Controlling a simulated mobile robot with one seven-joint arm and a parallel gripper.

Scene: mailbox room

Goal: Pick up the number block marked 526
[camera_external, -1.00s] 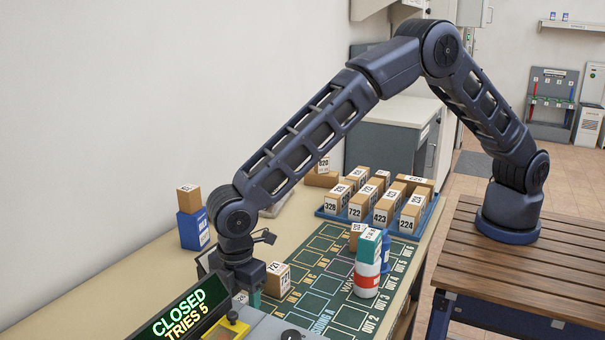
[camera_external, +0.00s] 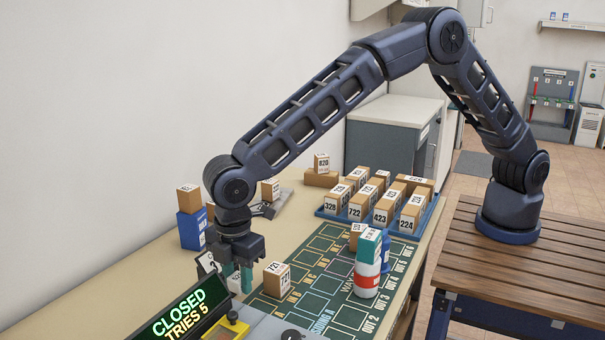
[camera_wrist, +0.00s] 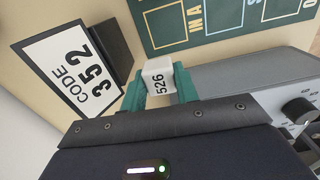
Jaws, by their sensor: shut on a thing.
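The white block marked 526 (camera_wrist: 158,78) sits between the two green fingers of my gripper (camera_wrist: 160,92) in the wrist view, with its number facing the camera. My gripper is shut on it. In the external view my gripper (camera_external: 238,281) points down at the near left of the table, and the pale block (camera_external: 235,284) shows partly between the fingers. Its number cannot be read there.
A CODE 352 sign (camera_wrist: 72,70) stands close beside the gripper. A tan block marked 721 (camera_external: 277,280) is just right of it. The CLOSED display (camera_external: 180,312) is in front. A red-and-white bottle (camera_external: 367,278) and a blue tray of tan blocks (camera_external: 333,217) are farther right.

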